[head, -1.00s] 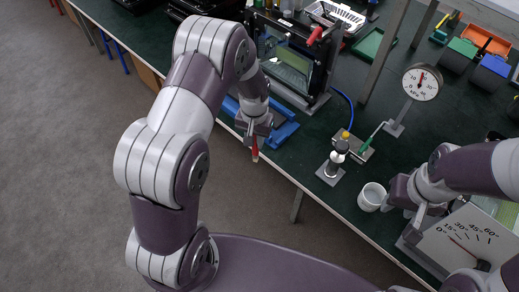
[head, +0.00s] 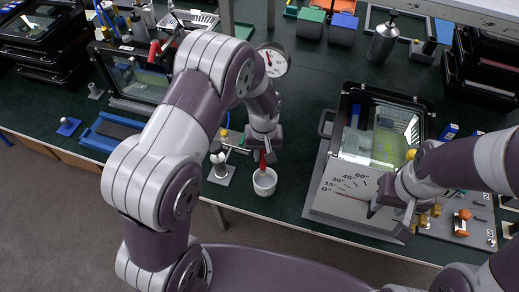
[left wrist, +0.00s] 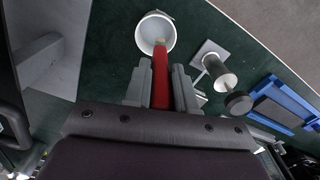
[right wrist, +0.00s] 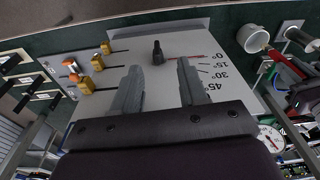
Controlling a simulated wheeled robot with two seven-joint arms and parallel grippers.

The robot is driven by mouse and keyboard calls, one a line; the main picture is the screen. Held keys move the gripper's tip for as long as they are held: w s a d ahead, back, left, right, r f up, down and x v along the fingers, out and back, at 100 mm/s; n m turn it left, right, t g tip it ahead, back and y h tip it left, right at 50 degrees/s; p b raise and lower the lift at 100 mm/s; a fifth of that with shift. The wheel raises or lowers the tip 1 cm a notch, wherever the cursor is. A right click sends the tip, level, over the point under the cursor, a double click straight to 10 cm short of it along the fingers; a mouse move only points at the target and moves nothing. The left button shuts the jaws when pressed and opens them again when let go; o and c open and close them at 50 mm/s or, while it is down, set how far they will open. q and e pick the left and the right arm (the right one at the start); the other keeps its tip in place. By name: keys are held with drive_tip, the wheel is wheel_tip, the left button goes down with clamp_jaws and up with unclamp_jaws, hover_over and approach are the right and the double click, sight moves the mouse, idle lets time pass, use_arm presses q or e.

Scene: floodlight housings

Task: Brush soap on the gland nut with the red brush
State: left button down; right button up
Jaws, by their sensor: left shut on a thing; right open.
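My left gripper (head: 263,150) is shut on the red brush (head: 262,160), which points down at a white cup (head: 265,186). In the left wrist view the brush (left wrist: 160,75) has its pale tip over the mouth of the cup (left wrist: 154,36); whether it touches the contents I cannot tell. My right gripper (right wrist: 160,72) is open and empty, facing the grey angle-scale plate (right wrist: 185,45). A small dark knob (right wrist: 157,52) on that plate shows between its fingers. A floodlight housing (head: 385,130) sits behind the plate. I cannot clearly identify the gland nut.
A small stand with a dark-topped post (head: 220,165) is just left of the cup. A pressure gauge (head: 272,60) stands behind. Blue tray (head: 110,132) lies at left. A board with orange and yellow fittings (head: 460,220) is at right. The bench between cup and plate is clear.

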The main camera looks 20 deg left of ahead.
sight(265, 164)
use_arm(q)
drive_tip(key=shift+d+f+n+b, duration=0.2)
drive_tip(key=shift+f+n+b, duration=0.4)
drive_tip(key=shift+f+b, duration=0.55)
drive_tip(key=f+b, duration=0.1)
drive_tip(key=f, duration=0.1)
drive_tip(key=f+b, duration=0.1)
drive_tip(key=shift+w+d+f+b, duration=0.2)
drive_tip(key=shift+d+b, duration=0.05)
drive_tip(key=shift+b, duration=0.1)
drive_tip(key=shift+f, duration=0.2)
drive_tip(key=shift+a, duration=0.15)
use_arm(e)
wheel_tip(265, 164, down, 5)
drive_tip(key=shift+s+d+f, duration=0.1)
drive_tip(key=shift+s+d, duration=0.05)
